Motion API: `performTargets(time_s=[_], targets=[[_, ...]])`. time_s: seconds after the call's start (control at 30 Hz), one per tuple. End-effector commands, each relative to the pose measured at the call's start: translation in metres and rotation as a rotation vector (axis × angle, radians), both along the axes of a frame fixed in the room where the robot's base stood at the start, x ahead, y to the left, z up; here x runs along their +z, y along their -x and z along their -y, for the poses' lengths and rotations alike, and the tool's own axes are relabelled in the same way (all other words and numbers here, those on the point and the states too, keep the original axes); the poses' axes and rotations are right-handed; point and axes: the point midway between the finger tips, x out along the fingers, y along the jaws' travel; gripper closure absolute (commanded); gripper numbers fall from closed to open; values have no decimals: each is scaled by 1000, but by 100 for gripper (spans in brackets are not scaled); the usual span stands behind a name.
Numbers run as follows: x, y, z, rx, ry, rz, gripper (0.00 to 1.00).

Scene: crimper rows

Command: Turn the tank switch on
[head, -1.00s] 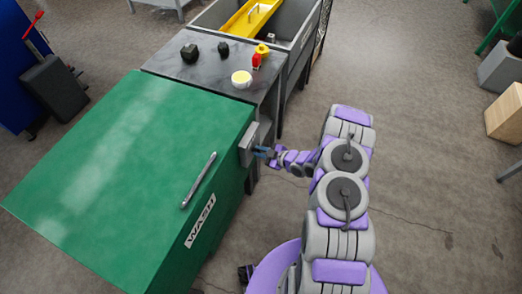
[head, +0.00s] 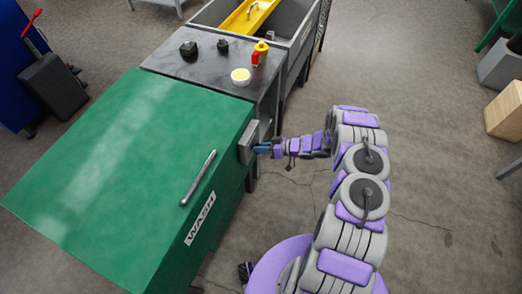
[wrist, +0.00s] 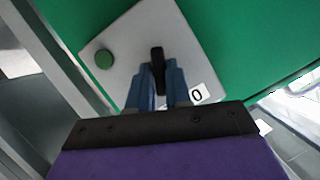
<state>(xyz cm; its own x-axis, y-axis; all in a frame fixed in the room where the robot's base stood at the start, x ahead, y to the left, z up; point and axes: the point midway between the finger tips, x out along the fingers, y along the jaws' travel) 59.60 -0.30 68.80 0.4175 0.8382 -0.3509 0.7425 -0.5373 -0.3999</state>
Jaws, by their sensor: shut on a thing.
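The green tank marked WASH (head: 130,170) fills the left of the head view. A grey switch box (head: 246,143) is fixed to its right side. In the wrist view the grey switch plate (wrist: 130,40) carries a black switch handle (wrist: 157,56), a round green knob or lamp (wrist: 104,59) and a white label reading 0 (wrist: 197,95). My gripper (wrist: 158,78) has its blue fingers on either side of the black handle and is shut on it. The handle's lower part is hidden between the fingers. In the head view my gripper (head: 263,149) is at the box's face.
A bar handle (head: 198,178) lies on the tank's top. Behind the tank is a dark counter (head: 205,70) with small black items, a yellow-white round thing (head: 241,76) and a red-yellow bottle (head: 259,53). A sink with a yellow tray stands beyond.

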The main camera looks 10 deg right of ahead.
Motion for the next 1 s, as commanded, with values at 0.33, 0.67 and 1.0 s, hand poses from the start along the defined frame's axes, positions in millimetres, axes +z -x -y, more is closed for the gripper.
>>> performTargets(time_s=[0.33, 0.67, 1.0], targets=[[1, -4, 2, -3, -69, -87, 100], [1, -4, 3, -6, -77, -100, 100], [1, -4, 3, -6, -77, -101, 64]])
